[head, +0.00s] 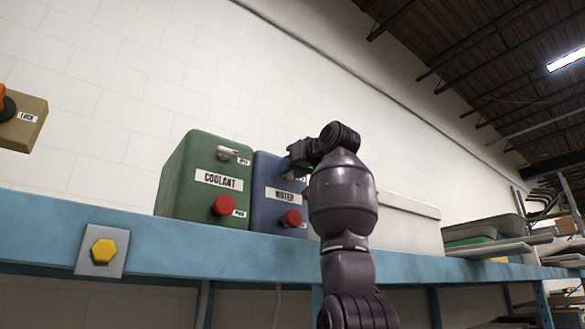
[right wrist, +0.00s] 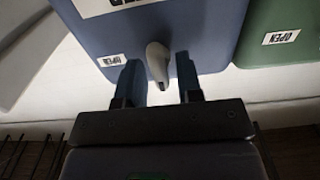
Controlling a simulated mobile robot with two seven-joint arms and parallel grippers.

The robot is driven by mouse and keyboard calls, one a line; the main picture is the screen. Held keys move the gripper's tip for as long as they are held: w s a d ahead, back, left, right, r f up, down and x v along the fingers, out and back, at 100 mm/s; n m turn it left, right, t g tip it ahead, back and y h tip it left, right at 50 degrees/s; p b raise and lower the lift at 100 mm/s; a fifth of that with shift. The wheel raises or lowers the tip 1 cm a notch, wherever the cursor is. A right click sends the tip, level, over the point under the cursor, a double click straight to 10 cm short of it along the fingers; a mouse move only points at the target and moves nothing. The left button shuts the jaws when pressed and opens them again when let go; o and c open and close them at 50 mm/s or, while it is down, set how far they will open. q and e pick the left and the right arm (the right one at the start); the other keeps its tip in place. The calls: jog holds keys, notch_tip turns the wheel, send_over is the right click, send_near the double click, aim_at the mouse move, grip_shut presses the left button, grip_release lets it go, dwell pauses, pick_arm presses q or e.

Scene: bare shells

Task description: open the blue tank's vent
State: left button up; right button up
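The blue tank (head: 266,213), labelled WATER, stands on the blue shelf right of the green COOLANT tank (head: 175,190). A red knob (head: 292,219) is low on its front. In the right wrist view the blue tank (right wrist: 205,28) fills the top, with its pale grey vent lever (right wrist: 157,62) and an OPEN label left of it. My right gripper (right wrist: 160,80) is open, its two fingers on either side of the lever, with gaps visible. In the head view my right gripper (head: 299,158) is at the tank's upper right and hides the lever. My left gripper is out of view.
The green tank has its own pale lever (head: 229,152) and red knob (head: 224,205). A yellow hexagonal button (head: 103,251) is on the shelf's front edge (head: 180,251). A box marked LOCK (head: 22,125) is far left. A pale box (head: 408,222) stands behind my right arm.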

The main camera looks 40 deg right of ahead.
grip_shut()
jog(key=shift+m, duration=0.5)
pick_arm(q)
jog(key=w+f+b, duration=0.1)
jog(key=b, duration=0.1)
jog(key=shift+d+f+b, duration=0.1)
jog(key=shift+b, duration=0.25)
pick_arm(e)
jog(key=m, duration=1.6)
jog(key=shift+d+f+m, duration=0.25)
jog(key=shift+m, duration=0.15)
jog(key=shift+o, duration=1)
grip_release()
